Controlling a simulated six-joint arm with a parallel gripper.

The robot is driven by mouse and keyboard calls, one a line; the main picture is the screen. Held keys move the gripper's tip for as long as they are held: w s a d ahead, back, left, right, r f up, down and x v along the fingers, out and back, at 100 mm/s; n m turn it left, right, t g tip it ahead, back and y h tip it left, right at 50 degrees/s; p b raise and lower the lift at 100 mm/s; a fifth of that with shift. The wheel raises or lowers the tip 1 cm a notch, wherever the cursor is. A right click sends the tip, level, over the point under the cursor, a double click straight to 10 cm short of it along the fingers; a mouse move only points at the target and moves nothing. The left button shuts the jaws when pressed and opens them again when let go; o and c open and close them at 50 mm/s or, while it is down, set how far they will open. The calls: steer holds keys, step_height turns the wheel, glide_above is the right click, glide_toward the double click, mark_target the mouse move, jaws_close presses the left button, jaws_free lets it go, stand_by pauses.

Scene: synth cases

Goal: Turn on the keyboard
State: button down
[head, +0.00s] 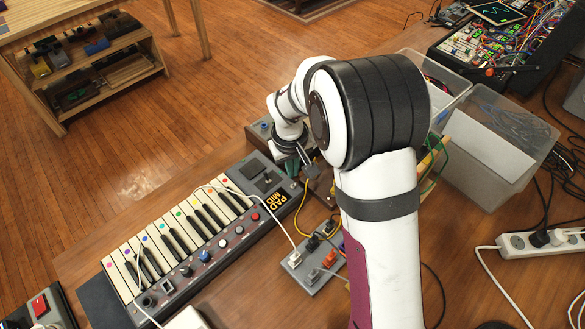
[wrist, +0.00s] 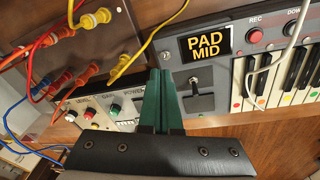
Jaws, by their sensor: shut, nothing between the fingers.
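The keyboard (head: 215,228) lies on the wooden table at the left of centre in the head view, with coloured dots on its white keys. Its right end has a display reading PAD MID, which is lit yellow in the wrist view (wrist: 206,44). A dark toggle switch (wrist: 194,88) sits on the grey panel under that display in the wrist view. My gripper (head: 309,166) is at the keyboard's right end in the head view. In the wrist view its green fingers (wrist: 161,76) are shut and empty, just left of the toggle switch. I cannot tell whether they touch anything.
A panel with knobs (wrist: 108,104) and a POWER label adjoins the keyboard in the wrist view. Patch cables (wrist: 45,50) hang close to my fingers. A white cable (head: 272,215) crosses the keyboard. A power strip (head: 312,263) and clear bins (head: 498,145) stand to the right.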

steer(key=shift+r, duration=0.1)
steer(key=s+d+r, duration=0.3)
steer(key=s+r, duration=0.2)
steer(key=r, duration=0.2)
steer(key=shift+d+r, duration=0.25)
steer(key=shift+r, duration=0.05)
steer(key=shift+s, duration=0.15)
steer(key=s+d+r+m, duration=0.1)
steer(key=s+m, duration=0.2)
steer(key=s, duration=0.5)
steer(key=s+d+r+m+g+y, duration=0.1)
steer(key=s+m, duration=0.3)
steer(key=s, duration=0.4)
steer(key=s+d+r+m+g+y, duration=0.1)
steer(key=s+d+r+m, duration=0.1)
steer(key=s, duration=0.5)
steer(key=shift+s+r+m, duration=0.4)
steer(key=shift+r+m, duration=0.1)
steer(key=shift+m, duration=0.2)
steer(key=c, duration=1.6)
jaws_free()
